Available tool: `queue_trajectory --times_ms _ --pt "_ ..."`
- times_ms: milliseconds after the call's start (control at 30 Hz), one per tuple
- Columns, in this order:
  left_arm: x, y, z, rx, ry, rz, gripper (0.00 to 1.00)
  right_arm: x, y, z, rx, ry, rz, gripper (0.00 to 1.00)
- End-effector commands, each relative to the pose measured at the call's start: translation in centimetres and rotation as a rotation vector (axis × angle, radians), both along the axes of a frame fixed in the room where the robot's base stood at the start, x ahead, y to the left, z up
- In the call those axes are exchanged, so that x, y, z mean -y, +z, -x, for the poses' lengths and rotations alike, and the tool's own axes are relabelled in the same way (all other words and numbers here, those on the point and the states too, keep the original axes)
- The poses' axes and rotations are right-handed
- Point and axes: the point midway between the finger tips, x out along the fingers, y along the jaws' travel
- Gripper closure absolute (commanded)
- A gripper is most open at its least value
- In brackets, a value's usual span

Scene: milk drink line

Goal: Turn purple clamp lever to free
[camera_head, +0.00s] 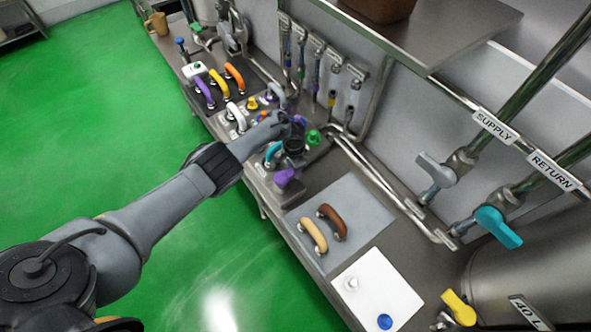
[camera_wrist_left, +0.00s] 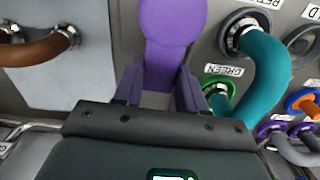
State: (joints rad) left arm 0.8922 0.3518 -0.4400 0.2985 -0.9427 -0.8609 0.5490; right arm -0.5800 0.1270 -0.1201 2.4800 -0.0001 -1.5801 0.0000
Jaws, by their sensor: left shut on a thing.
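The purple clamp lever (camera_wrist_left: 172,35) fills the top middle of the left wrist view, with a broad rounded end and a narrower part running down between the fingers. My left gripper (camera_wrist_left: 158,88) is shut on it, one finger on each side. The palm hides the lower part of the view. In the head view, the purple lever (camera_head: 285,177) shows below my dark left hand (camera_head: 293,148), near the front edge of the bench. The fingertips are hard to make out there. My right gripper is in neither view.
A teal curved handle (camera_wrist_left: 262,70) stands close on the right of the lever, by a GREEN label. A brown handle (camera_head: 331,220) and a tan handle (camera_head: 313,235) sit on a grey plate nearby. Pipes with SUPPLY and RETURN labels run along the right.

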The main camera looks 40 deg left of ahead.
Motion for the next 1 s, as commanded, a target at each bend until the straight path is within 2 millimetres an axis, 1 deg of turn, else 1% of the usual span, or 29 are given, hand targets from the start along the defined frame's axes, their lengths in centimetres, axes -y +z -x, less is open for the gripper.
queue_trajectory --times_ms 233,700,733,867,900,1000 --pt "-0.35 0.02 -0.1 0.0 0.065 0.0 1.0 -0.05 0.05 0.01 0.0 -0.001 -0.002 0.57" --pt "-0.5 0.0 -0.13 0.001 0.083 -0.001 1.0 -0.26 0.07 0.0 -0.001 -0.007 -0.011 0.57" --pt "-0.5 0.0 -0.13 0.001 0.083 -0.001 0.56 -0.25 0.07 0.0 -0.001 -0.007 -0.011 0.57" --pt "-0.49 0.0 -0.11 0.0 0.08 -0.001 0.37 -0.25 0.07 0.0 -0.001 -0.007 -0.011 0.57" --pt "-0.48 0.0 -0.12 0.0 0.08 -0.001 0.34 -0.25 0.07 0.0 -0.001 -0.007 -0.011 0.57" --pt "-0.47 0.0 -0.12 0.0 0.078 0.0 0.34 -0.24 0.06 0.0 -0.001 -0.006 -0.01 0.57"
